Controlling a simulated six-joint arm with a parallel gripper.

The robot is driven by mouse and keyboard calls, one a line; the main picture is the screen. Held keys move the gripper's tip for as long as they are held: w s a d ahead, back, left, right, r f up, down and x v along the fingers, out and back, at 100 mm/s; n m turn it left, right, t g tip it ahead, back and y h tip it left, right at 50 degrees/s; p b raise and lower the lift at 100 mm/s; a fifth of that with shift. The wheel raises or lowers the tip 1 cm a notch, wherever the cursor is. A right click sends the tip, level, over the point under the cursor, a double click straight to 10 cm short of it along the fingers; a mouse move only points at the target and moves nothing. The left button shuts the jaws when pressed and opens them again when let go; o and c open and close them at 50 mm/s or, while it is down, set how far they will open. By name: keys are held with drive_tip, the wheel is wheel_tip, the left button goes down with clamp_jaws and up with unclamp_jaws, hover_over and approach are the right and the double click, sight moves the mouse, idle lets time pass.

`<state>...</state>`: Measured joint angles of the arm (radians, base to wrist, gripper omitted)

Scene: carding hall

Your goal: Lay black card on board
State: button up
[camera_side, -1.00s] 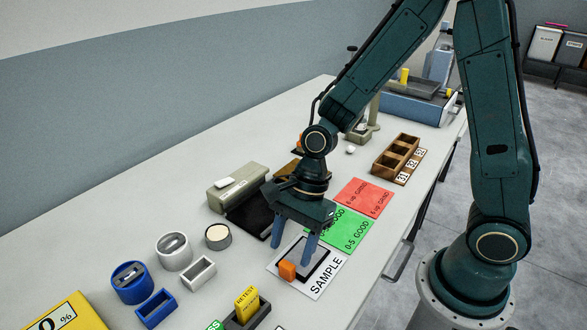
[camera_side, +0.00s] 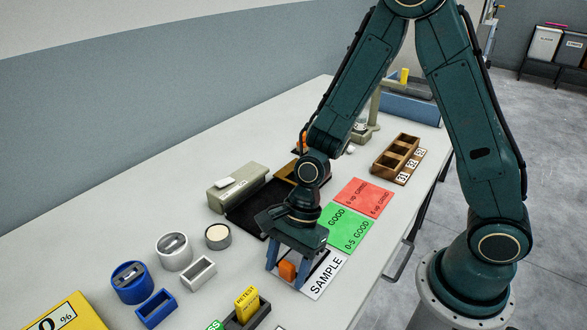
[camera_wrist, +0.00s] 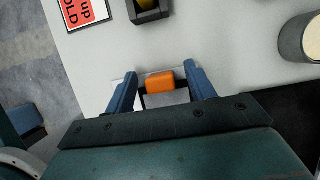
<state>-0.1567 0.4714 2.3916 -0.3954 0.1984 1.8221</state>
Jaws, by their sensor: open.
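A white SAMPLE sheet (camera_side: 323,277) lies near the table's front edge, with a dark-edged square partly under my gripper. An orange block (camera_side: 287,270) stands on that square; the block also shows in the wrist view (camera_wrist: 160,83). My gripper (camera_side: 285,279) is open and low over the sheet, its two blue fingers on either side of the block. In the wrist view, gaps show between the block and both fingers (camera_wrist: 160,71). A flat black piece (camera_side: 249,212) lies left of the gripper, by a grey-green device; I cannot tell whether it is the card or the board.
Green (camera_side: 346,229) and red (camera_side: 364,198) labelled sheets lie right of the gripper. A round tin (camera_side: 217,237), white holder (camera_side: 199,271) and RETEST card stand (camera_side: 246,306) are on the left. A wooden compartment box (camera_side: 396,158) stands farther back.

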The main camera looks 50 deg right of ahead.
drive_tip(key=c, duration=1.1)
drive_tip(key=shift+o, duration=0.2)
drive_tip(key=shift+r, duration=0.1)
wheel_tip(320, 180, up, 20)
idle(0.3)
idle(0.5)
